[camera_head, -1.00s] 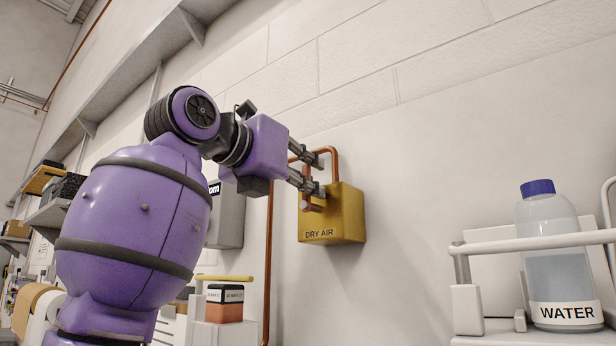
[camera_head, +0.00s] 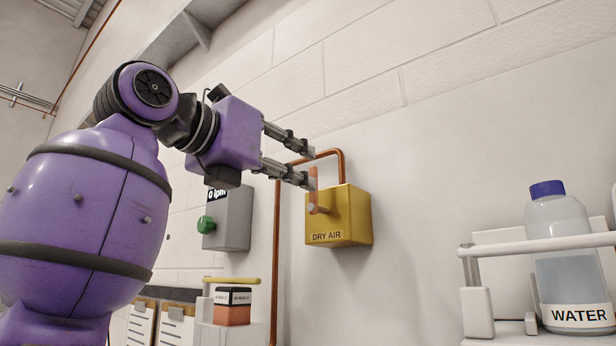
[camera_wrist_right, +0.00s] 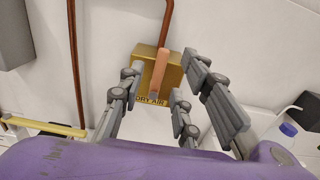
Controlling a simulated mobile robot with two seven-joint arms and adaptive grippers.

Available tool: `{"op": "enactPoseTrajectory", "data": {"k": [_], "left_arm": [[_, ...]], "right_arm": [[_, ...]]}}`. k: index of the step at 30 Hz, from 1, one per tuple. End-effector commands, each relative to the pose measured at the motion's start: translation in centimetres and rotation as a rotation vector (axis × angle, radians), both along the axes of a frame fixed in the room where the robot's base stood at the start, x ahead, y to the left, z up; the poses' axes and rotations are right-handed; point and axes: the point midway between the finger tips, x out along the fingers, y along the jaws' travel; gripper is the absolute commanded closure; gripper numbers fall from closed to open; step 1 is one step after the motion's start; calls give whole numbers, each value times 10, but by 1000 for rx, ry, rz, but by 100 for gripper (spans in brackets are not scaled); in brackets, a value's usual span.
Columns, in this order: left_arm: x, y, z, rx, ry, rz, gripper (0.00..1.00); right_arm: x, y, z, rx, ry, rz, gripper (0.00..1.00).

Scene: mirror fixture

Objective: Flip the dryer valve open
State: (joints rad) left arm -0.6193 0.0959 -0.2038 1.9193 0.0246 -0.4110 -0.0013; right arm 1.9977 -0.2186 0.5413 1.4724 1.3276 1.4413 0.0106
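The dryer valve is a yellow box marked DRY AIR (camera_head: 352,216) on the wall, with a flat orange handle (camera_head: 313,192) standing upright on its front. In the right wrist view the box (camera_wrist_right: 174,72) lies ahead, with the handle (camera_wrist_right: 160,74) slanting slightly. My right gripper (camera_head: 309,166) is open, its fingers spread and pointing at the wall. Its fingertips are near the handle's upper end; I cannot tell whether one touches it. In the wrist view the handle shows between the fingers of the gripper (camera_wrist_right: 163,75). My left gripper is not in view.
A copper pipe (camera_head: 277,262) runs up the wall and bends into the box. A grey meter with a green knob (camera_head: 205,224) is left of it. A water bottle (camera_head: 566,262) stands behind a white rail at right. The wall between is bare.

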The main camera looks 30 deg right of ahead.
Motion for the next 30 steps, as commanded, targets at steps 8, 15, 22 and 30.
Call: {"op": "enactPoseTrajectory", "data": {"k": [8,15,22,30], "left_arm": [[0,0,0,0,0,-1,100],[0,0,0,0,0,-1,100],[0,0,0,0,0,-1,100],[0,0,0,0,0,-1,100]], "right_arm": [[-18,45,0,-2,1,1,69],[-22,54,-1,1,1,-1,69],[-22,54,0,1,1,-1,69],[-22,54,0,1,1,-1,69]]}}
